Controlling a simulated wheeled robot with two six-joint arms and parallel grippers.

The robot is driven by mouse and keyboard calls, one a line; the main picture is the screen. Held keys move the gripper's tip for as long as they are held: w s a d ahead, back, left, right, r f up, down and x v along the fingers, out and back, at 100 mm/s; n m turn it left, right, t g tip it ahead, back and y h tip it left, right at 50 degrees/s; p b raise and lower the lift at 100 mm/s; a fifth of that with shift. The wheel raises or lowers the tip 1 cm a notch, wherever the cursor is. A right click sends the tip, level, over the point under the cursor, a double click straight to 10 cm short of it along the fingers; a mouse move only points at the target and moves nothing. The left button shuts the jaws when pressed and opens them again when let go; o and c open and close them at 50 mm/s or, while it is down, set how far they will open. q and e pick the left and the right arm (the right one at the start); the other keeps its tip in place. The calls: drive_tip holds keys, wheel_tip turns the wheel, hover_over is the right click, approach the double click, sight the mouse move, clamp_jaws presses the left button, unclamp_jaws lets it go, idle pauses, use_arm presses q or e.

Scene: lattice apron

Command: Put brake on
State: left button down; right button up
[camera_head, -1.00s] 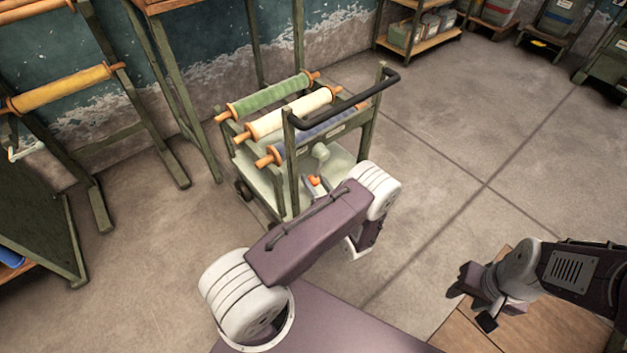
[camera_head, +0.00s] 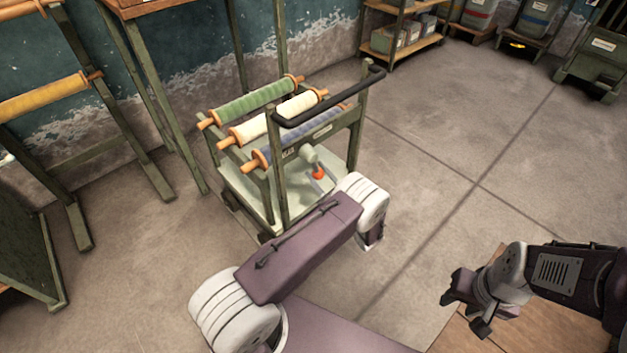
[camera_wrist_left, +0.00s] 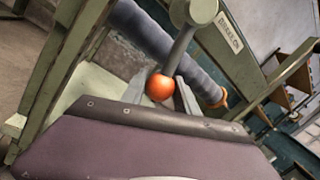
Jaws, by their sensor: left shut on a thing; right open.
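The brake lever is on the green cart (camera_head: 270,200), below the black push handle (camera_head: 335,103). It has a pale round hub (camera_head: 308,154) and an orange ball knob (camera_head: 318,174). In the left wrist view the grey lever rod (camera_wrist_left: 180,50) runs down from the hub to the orange knob (camera_wrist_left: 160,87), beside a plate reading "BRAKE ON" (camera_wrist_left: 230,33). My left gripper (camera_wrist_left: 172,92) is shut on the lever at its knob; the wrist housing hides part of the jaws. My right gripper (camera_head: 462,300) is open and empty, away from the cart at the lower right.
The cart carries green (camera_head: 255,100), cream (camera_head: 275,122) and blue (camera_head: 300,143) rolls. Green racks stand to the left, one with a yellow roll (camera_head: 45,96). A shelf with bins (camera_head: 400,42) is at the back. The floor right of the cart is clear.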

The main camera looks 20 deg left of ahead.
use_arm(q)
drive_tip(key=shift+w+d+r+n, duration=0.2)
drive_tip(key=shift+w+n, duration=0.25)
drive_tip(key=shift+n, duration=0.35)
drive_tip(key=c, duration=1.2)
unclamp_jaws()
drive_tip(key=shift+w, duration=0.1)
drive_tip(key=shift+c, duration=0.2)
drive_tip(key=shift+d, duration=0.15)
drive_tip(key=p+v, duration=0.2)
drive_tip(key=v, duration=0.7)
